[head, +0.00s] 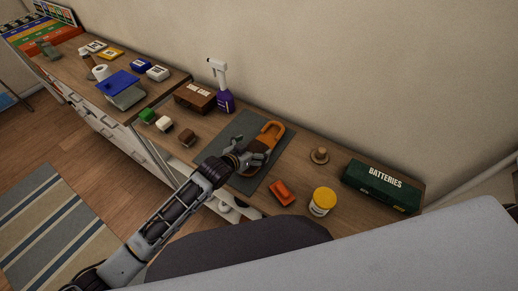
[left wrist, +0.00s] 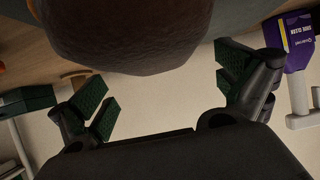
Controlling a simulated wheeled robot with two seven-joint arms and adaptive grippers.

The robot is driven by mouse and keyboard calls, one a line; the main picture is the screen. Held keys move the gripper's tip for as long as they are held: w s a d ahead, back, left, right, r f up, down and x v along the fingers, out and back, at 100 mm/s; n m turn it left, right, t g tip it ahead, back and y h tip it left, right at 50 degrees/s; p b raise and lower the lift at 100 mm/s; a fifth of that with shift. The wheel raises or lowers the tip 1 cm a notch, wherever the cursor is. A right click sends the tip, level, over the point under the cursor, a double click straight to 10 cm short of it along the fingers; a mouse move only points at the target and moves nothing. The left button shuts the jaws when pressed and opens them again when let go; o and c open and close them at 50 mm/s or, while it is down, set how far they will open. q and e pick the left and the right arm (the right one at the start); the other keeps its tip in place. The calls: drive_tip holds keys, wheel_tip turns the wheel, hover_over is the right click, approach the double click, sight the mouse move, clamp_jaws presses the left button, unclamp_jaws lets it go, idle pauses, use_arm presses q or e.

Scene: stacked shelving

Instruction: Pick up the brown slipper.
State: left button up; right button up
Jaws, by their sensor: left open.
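The brown slipper (head: 271,132) lies on a dark grey mat (head: 226,141) on the wooden shelf top. My left gripper (head: 258,158) is over the slipper's near part and hides some of it. In the left wrist view, a large rounded brown end of the slipper (left wrist: 120,38) fills the top of the picture. My left gripper (left wrist: 168,92) is open there, with its green-padded fingers wide apart on either side. I cannot tell if any finger touches the slipper. My right gripper is not in view.
A purple spray bottle (head: 225,100) and a brown case (head: 195,97) stand behind left. An orange block (head: 281,192), a yellow-lidded jar (head: 322,201), a wooden knob (head: 319,155) and a green batteries box (head: 381,186) are to the right. Small blocks (head: 164,124) lie left of the mat.

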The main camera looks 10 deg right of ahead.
sight(258, 145)
use_arm(q)
drive_tip(key=shift+x, duration=1.8)
drive_tip(key=shift+r, duration=0.1)
drive_tip(key=c, duration=1)
drive_tip(key=shift+c, duration=0.2)
drive_tip(key=shift+r, duration=5)
